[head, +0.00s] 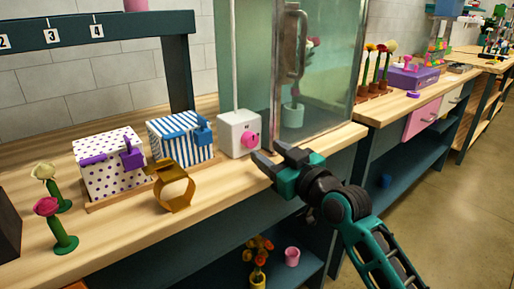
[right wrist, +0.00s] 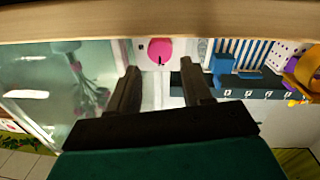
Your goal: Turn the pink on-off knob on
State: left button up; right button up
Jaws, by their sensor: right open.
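The pink knob (head: 249,140) is on the front of a small white box (head: 236,127) at the back of the wooden bench. A dark mark shows on the knob, but I cannot tell its setting. In the right wrist view the pink knob (right wrist: 160,50) appears beyond and between my fingertips. My right gripper (head: 272,156) is open and empty, just to the right of and in front of the white box, apart from the knob. It also shows in the right wrist view (right wrist: 158,80). My left gripper is not in view.
A blue-striped box (head: 180,140), a purple-dotted box (head: 108,165) and a gold ring-shaped object (head: 175,190) stand left. The bench front edge runs below my right gripper.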

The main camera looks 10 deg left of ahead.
aim_at(253, 142)
jog(key=shift+b+x, duration=0.45)
jog(key=shift+x, duration=2.25)
jog(key=shift+c, duration=0.3)
jog(key=c, duration=0.7)
jog(key=shift+r+m+p, duration=0.1)
jog(key=shift+m+p, duration=1.2)
jog(key=shift+m, duration=0.4)
jog(key=m+p, duration=0.1)
jog(key=m, duration=0.1)
jog(key=shift+m, duration=0.4)
jog(key=shift+g, duration=0.3)
jog(key=shift+m, duration=0.4)
